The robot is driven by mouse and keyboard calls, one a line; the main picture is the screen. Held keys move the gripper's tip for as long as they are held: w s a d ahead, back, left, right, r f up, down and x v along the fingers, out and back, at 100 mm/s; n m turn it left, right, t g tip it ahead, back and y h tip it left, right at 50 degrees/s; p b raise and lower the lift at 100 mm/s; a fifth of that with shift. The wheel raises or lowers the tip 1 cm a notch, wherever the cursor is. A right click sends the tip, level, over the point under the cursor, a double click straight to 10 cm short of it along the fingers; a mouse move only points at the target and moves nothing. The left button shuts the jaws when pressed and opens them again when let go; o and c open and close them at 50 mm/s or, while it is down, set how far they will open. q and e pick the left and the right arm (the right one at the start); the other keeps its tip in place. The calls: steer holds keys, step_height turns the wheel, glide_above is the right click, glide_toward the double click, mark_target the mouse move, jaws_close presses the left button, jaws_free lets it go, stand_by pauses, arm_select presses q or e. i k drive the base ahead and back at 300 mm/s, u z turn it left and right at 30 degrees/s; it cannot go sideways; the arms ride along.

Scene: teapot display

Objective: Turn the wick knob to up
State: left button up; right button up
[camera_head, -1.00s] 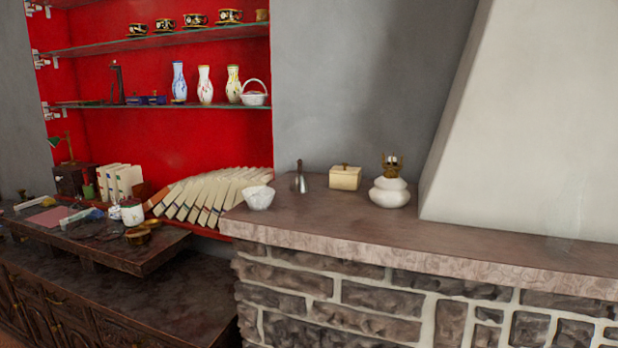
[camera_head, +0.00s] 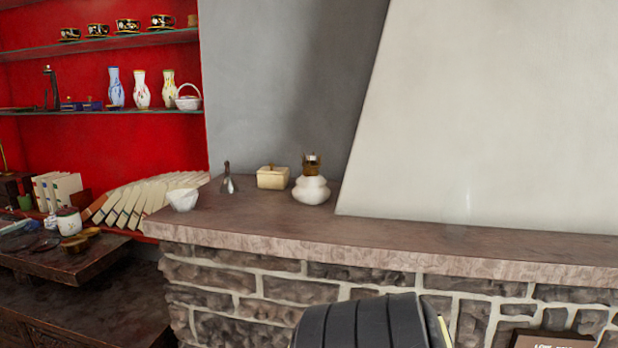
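A white oil lamp (camera_head: 311,189) with a rounded body stands upright on the stone mantel (camera_head: 400,232). Its brass burner (camera_head: 312,165) is on top. The wick knob is too small to make out. Neither of my grippers is in view.
A cream lidded box (camera_head: 272,178), a grey metal bell-like object (camera_head: 228,180) and a white bowl (camera_head: 183,199) stand left of the lamp. A white chimney hood (camera_head: 480,120) rises behind and right. A dark ribbed object (camera_head: 365,325) is at the bottom. The mantel's right part looks clear.

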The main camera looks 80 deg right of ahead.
mark_target(307, 171)
steer(key=k, duration=0.45)
steer(key=z, duration=0.8)
